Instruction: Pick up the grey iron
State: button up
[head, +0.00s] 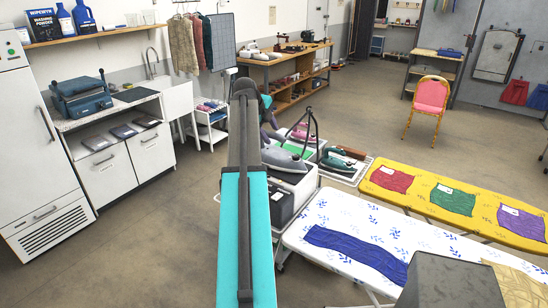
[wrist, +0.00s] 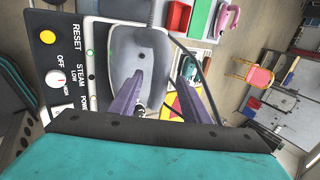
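The grey iron (head: 284,161) rests on a boxy steam station (head: 290,190) in the middle of the head view, partly hidden behind my arm. In the wrist view the grey iron (wrist: 122,52) lies below my gripper on the station (wrist: 80,75), whose panel has a yellow button and a white knob. My gripper (wrist: 163,67) has two purple fingers spread apart with nothing held. One finger overlaps the iron in the picture and the other is to its right. I cannot tell how far above it they are. My gripper (head: 268,128) also shows in the head view, largely hidden.
A dark cable (wrist: 207,100) loops right of the iron. A green iron (head: 336,165) and a pink iron (head: 299,134) stand nearby. A white ironing board (head: 325,216) and a yellow one (head: 460,192) are at the right. Open floor lies at the left.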

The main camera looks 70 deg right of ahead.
grip_shut()
jog(key=shift+d+r, duration=0.1)
jog(key=shift+r, duration=0.15)
jog(key=shift+r+b, duration=0.85)
jog(key=shift+r, duration=0.6)
jog(key=s+a+r+b, duration=0.1)
jog(key=s+a+b, duration=0.1)
jog(key=a, duration=0.5)
jog(key=s+a+b, duration=0.3)
jog(key=a, duration=0.5)
jog(key=shift+a+r, duration=0.15)
jog(key=shift+r, duration=0.35)
